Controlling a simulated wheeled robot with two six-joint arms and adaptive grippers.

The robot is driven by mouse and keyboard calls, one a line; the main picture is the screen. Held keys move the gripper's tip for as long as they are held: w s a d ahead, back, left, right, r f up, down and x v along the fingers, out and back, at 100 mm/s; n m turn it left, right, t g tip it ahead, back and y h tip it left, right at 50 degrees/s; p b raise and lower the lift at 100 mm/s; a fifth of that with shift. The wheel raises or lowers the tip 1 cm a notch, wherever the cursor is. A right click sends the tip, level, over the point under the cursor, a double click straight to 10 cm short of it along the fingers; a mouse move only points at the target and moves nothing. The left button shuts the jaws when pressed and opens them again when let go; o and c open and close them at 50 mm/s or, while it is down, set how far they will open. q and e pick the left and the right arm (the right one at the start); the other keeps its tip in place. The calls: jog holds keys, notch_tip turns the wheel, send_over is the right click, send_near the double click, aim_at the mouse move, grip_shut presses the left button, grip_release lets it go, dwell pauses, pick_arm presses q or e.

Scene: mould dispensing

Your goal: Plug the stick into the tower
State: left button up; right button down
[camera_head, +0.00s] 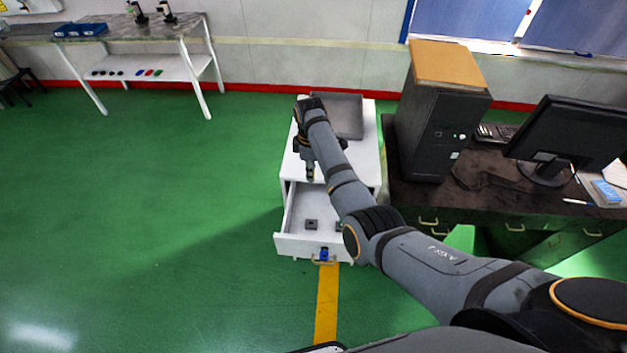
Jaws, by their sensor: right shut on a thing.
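The tower (435,125) is a black computer case standing upright on the dark desk, with small ports and lights on its front. My right gripper (310,174) points down near the front edge of the white cabinet top, left of the tower and well apart from it. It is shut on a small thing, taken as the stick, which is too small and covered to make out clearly. My left gripper is not in view.
The white cabinet (369,140) has an open drawer (292,243) with small dark items (311,224) inside. A monitor (573,137) and keyboard (497,133) share the desk (440,197). Green floor is clear at left.

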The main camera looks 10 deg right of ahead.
jog(key=shift+r, duration=0.1)
jog(key=shift+s+r, duration=0.1)
jog(key=shift+r, duration=1.4)
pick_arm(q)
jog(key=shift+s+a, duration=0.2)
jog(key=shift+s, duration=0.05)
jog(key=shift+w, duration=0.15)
pick_arm(e)
jog(key=shift+f, duration=0.1)
